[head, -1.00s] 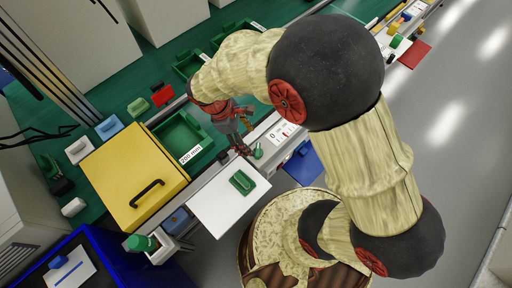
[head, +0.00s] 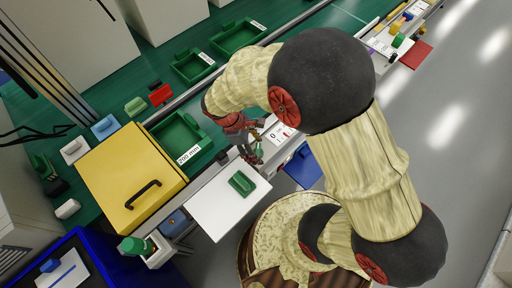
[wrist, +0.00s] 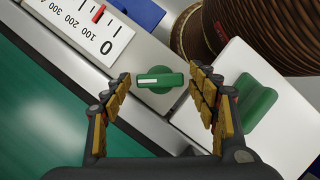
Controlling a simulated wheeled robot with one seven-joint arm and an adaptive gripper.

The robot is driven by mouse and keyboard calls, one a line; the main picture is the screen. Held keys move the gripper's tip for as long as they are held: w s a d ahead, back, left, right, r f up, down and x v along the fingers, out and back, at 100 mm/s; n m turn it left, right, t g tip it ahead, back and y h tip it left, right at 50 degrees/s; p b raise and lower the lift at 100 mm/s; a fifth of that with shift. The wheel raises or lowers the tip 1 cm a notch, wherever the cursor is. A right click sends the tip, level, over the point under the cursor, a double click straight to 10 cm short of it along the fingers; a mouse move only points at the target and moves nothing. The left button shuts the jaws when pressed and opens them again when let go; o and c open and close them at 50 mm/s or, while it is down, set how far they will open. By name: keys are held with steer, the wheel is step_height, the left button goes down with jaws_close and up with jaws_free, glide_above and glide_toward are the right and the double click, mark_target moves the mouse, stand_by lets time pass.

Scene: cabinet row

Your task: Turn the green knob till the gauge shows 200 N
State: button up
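The green knob (wrist: 160,79) has a bar-shaped grip with a white line and sits on a pale rail. It is between the two fingers of my gripper (wrist: 162,105) in the wrist view. The fingers are spread, with the left tip close to the bar's left end; contact cannot be told. The white gauge (wrist: 85,26) beside the knob appears upside down in the wrist view, with a scale from 0 upward. Its red pointer stands low on the scale, seemingly near 100. In the head view my gripper (head: 254,150) is over the knob next to the gauge (head: 280,134).
A white plate (head: 213,205) with a green handle (head: 242,183) lies beside the knob. A yellow box (head: 128,178) with a black handle stands to the left. Green trays (head: 195,66) sit on the green bench behind. A blue panel (head: 303,168) is right of the gripper.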

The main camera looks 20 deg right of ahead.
steer(key=c, duration=1)
steer(key=shift+o, duration=0.2)
steer(key=m+p, duration=0.1)
steer(key=p, duration=0.1)
steer(key=m+g+p, duration=0.1)
steer(key=m, duration=0.1)
steer(key=shift+w+d+r+m+y+p, duration=0.1)
steer(key=shift+r+m+y+p, duration=0.1)
steer(key=shift+m+y+p, duration=0.15)
steer(key=m+y+p, duration=0.1)
steer(key=m, duration=0.1)
steer(key=m+g+p, duration=0.1)
steer(key=m+p, duration=0.1)
steer(key=shift+w+d+f+m+y+p, duration=0.1)
steer(key=shift+f+m+y+p, duration=0.05)
steer(key=shift+m+y+p, duration=0.2)
steer(key=shift+m, duration=0.3)
steer(key=o, duration=1.1)
steer(key=shift+o, duration=0.3)
